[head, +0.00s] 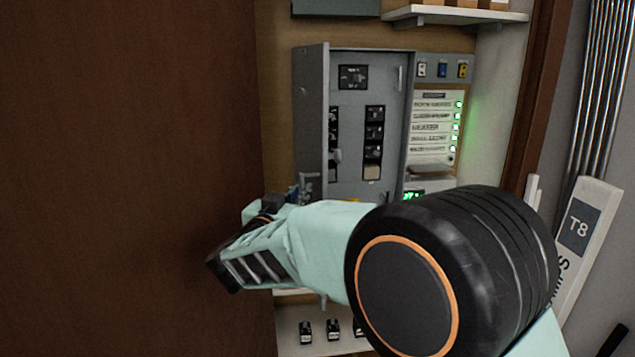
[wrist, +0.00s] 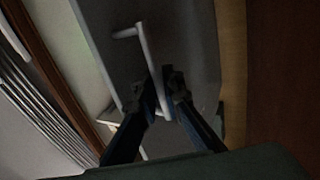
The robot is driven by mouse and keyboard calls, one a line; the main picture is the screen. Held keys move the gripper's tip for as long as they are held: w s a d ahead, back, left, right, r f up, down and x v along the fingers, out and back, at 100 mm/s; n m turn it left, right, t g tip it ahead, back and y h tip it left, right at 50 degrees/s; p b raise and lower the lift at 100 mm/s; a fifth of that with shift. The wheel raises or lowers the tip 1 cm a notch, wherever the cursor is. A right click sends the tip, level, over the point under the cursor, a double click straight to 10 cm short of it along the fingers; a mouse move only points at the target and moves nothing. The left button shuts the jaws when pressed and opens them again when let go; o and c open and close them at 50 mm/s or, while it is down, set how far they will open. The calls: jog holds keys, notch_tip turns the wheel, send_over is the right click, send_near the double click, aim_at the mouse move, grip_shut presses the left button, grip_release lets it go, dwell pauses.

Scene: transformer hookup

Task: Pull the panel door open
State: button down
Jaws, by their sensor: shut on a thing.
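The grey panel (head: 370,110) is mounted on the wooden backboard in the head view. A grey upright face (head: 312,120) runs along its left side; I cannot tell whether this is the swung door or the housing's side. In the wrist view a plain grey door face (wrist: 190,40) carries a pale bar handle (wrist: 149,52). My gripper (wrist: 166,88) is shut on this handle, with one dark finger on each side. In the head view my gripper (head: 293,196) is at the panel's lower left, and its fingertips are partly hidden by my wrist.
A large brown door (head: 130,170) fills the left, close to my gripper. Green-lit indicators (head: 458,128) are right of the panel. A shelf (head: 455,17) is above, and small black parts (head: 332,327) stand below. Pipes (head: 595,90) and a white T8 box (head: 583,235) are at right.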

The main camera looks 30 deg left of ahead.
jog(key=shift+s+a+f, duration=0.1)
jog(key=shift+s+a, duration=0.2)
jog(key=shift+a, duration=0.1)
jog(key=shift+h, duration=0.3)
jog(key=c, duration=2.1)
grip_release()
jog(key=shift+r, duration=0.2)
